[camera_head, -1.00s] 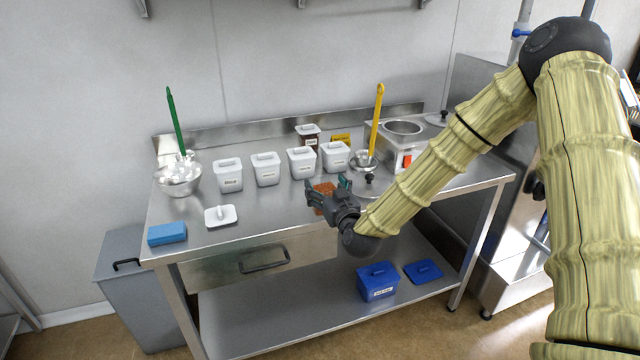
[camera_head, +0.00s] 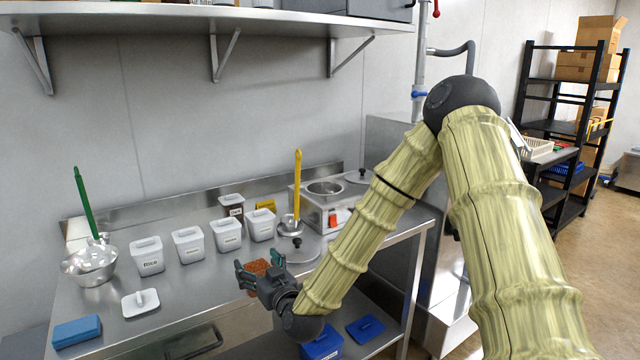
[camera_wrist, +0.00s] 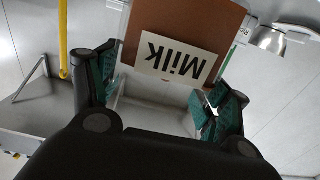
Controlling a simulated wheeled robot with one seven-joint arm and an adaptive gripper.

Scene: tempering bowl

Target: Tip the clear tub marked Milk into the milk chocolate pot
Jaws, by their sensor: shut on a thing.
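My gripper (camera_head: 262,272) is shut on the clear tub marked Milk (camera_wrist: 184,30), which has brown contents. In the wrist view the tub sits between the fingers and its Milk label reads upside down. In the head view only the tub's orange-brown contents (camera_head: 257,266) show, over the front of the steel table. I cannot tell whether the tub touches it. A warmer (camera_head: 312,213) stands behind and right of my gripper, with one open round pot (camera_head: 325,188) and a lidded one (camera_head: 358,177) beyond. No pot label is readable, and the open pot's contents are not visible.
A loose lid with a black knob (camera_head: 297,250) lies near my gripper. A yellow-handled tool (camera_head: 297,185) stands by the warmer. Several white tubs (camera_head: 188,244) line the back. A metal bowl (camera_head: 90,265), white lid (camera_head: 140,303) and blue sponge (camera_head: 77,331) are at left.

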